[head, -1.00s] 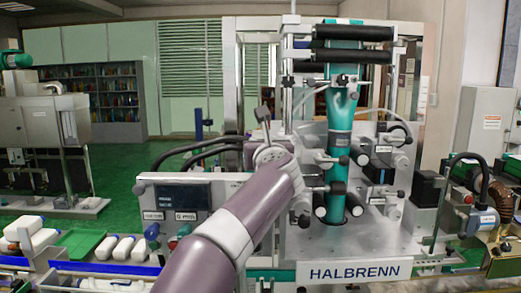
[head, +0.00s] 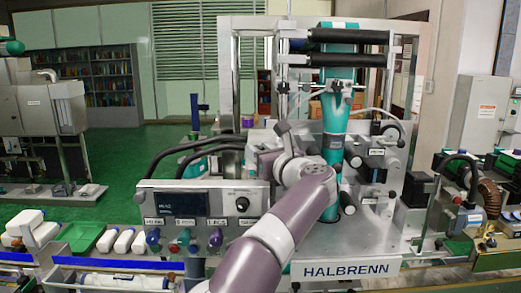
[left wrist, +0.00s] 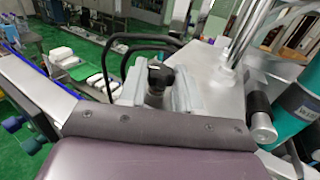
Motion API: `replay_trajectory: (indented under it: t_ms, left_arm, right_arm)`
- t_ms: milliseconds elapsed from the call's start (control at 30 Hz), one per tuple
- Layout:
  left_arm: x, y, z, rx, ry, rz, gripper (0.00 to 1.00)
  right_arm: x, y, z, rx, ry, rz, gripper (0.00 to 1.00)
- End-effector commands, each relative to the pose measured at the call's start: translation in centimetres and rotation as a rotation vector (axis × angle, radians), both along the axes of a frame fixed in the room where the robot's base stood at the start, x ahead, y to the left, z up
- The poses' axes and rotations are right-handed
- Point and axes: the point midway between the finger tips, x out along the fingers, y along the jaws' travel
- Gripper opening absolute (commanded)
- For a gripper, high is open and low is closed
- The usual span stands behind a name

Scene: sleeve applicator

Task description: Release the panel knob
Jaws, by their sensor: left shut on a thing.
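The control panel (head: 155,199) stands at the machine's front left, with a dark display and several coloured buttons. A black knob (head: 243,202) shows uncovered at its right end in the head view. My left arm reaches up from the bottom; its wrist (head: 305,172) stands right of the panel and hides the fingers. In the left wrist view my left gripper (left wrist: 157,94) has a grey finger on each side of a black knob (left wrist: 160,74) and is shut on it. I cannot tell whether both views show the same knob. My right gripper is not in view.
The teal sleeve tube (head: 333,135) and its black rollers (head: 345,60) stand close right of my left wrist. Black cables (head: 190,146) arch behind the panel. White bottles (head: 130,241) lie at the left. A HALBRENN plate (head: 346,269) marks the machine's front.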

Motion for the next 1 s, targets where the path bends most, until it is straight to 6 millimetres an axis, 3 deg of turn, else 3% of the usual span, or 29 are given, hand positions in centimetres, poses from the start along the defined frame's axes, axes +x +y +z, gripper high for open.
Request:
replay_trajectory:
  t_ms: [167,200,233,267,533,633,800,1000]
  left_arm:
    - [0.0,0.0,0.1,0.0,-0.002,-0.001,0.02]
    - [0.0,0.0,0.1,0.0,-0.001,-0.001,0.46]
    - [0.0,0.0,0.1,0.0,-0.001,-0.001,0.56]
    - [0.0,0.0,0.1,0.0,-0.001,-0.001,0.58]
    - [-0.1,0.0,-0.1,0.0,0.0,-0.001,0.58]
    - [-1.0,-0.6,-0.4,0.0,-0.001,-0.004,0.58]
    - [-4.9,-2.7,-0.8,0.0,-0.001,-0.006,0.58]
    - [-9.3,-4.9,-0.5,0.0,-0.001,-0.004,0.58]
  right_arm:
    - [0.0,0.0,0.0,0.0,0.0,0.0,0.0]
    - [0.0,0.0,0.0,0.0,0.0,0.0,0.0]
    - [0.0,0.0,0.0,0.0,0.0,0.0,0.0]
    - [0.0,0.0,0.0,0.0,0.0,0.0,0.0]
    - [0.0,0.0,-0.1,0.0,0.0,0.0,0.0]
    - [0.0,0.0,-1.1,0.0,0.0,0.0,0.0]
    - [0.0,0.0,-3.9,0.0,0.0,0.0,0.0]
    - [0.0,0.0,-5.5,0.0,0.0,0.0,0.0]
